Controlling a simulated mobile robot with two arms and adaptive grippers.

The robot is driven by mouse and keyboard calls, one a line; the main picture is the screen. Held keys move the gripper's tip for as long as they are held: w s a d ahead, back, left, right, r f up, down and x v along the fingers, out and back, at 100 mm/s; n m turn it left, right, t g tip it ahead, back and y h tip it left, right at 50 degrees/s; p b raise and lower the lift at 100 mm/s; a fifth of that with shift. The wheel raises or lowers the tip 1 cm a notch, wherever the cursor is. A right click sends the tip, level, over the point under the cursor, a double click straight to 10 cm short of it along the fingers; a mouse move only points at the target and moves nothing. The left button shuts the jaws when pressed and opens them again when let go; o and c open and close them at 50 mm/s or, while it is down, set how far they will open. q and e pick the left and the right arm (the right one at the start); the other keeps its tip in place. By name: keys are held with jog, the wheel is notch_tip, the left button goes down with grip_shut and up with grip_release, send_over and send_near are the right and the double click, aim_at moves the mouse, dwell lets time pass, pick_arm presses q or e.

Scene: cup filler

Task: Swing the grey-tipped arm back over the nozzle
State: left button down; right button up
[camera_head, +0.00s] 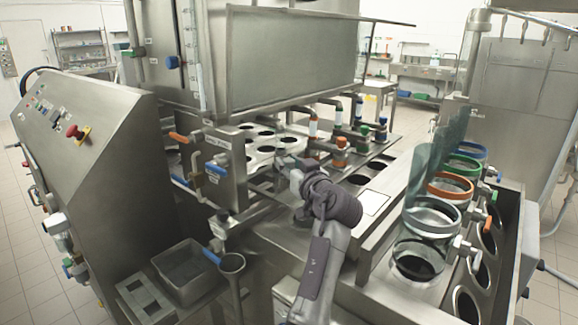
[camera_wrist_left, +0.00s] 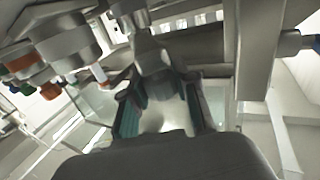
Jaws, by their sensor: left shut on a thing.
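My left gripper (camera_head: 284,163) reaches in over the perforated plate of the filler in the head view. In the left wrist view my gripper (camera_wrist_left: 158,95) has its teal-padded fingers on either side of a grey, rounded piece, which looks like the grey tip (camera_wrist_left: 155,62) of the swing arm, and is shut on it. In the head view the gripper hides most of this tip. Upright metal nozzles with coloured tips stand just right of the gripper, among them an orange one (camera_head: 341,151) and a green one (camera_head: 381,134). I cannot tell which nozzle belongs to the grey arm.
A large steel hopper (camera_head: 290,62) hangs above the plate. Clear cylinders with coloured rings, one of them orange (camera_head: 450,186), stand at the right. A sloped control panel (camera_head: 90,130) with a red button is at the left. A steel bin (camera_head: 187,270) sits at lower left.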

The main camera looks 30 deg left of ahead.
pick_arm(q)
jog(key=c, duration=1.1)
grip_release()
jog(key=shift+c, duration=0.2)
notch_tip(320, 180, up, 10)
jog(key=shift+w, duration=0.1)
